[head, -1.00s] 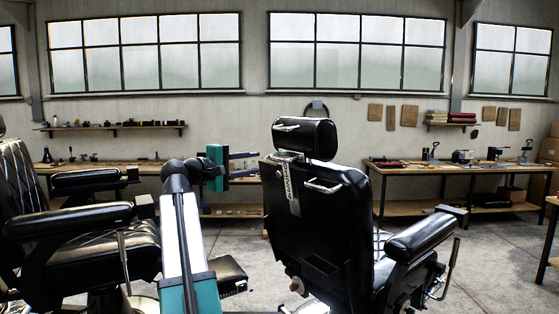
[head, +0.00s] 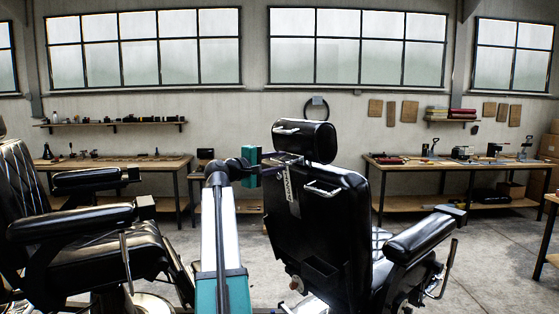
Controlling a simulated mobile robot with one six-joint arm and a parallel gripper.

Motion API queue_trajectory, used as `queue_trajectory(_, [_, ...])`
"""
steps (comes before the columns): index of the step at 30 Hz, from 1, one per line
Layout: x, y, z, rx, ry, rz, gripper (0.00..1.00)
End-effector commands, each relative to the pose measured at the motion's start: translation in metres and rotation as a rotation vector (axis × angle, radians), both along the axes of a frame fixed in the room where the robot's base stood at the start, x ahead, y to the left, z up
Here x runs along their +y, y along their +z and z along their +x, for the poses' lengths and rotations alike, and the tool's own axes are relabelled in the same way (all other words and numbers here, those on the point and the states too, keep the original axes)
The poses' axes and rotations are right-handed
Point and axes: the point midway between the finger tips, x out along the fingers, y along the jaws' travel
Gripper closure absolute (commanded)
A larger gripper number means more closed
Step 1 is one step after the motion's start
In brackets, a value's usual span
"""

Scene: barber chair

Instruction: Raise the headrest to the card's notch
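The black headrest (head: 307,138) sits atop the black barber chair (head: 318,215), seen from behind, with a silver handle on its rear face. A pale marked strip (head: 293,196) runs down the chair back below it. No separate card is clear to me. My gripper (head: 283,166) is at the left side of the headrest's base, beside the top of the chair back. Its fingers are small and dark against the chair, so I cannot tell whether they are open or shut, or whether they touch anything.
A second black chair (head: 80,230) stands at the left. The right armrest (head: 425,236) of the near chair sticks out to the right. Workbenches (head: 455,165) with tools line the back wall. A silver handle (head: 322,189) projects from the chair back. Open floor lies at the right.

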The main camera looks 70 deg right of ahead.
Motion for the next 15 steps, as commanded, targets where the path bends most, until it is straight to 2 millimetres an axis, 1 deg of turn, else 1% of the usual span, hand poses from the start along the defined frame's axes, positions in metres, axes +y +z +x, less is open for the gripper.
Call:
queue_trajectory(1, [-0.0043, 0.0007, -0.0019, 0.000, -0.001, 0.001, 0.69])
queue_trajectory(4, [-0.0081, -0.0003, -0.0036, 0.000, -0.001, 0.001, 0.69])
queue_trajectory(14, [-0.0093, -0.0013, -0.0041, 0.000, 0.000, 0.001, 0.69])
queue_trajectory(15, [-0.0092, -0.0011, -0.0040, 0.000, 0.000, 0.001, 0.76])
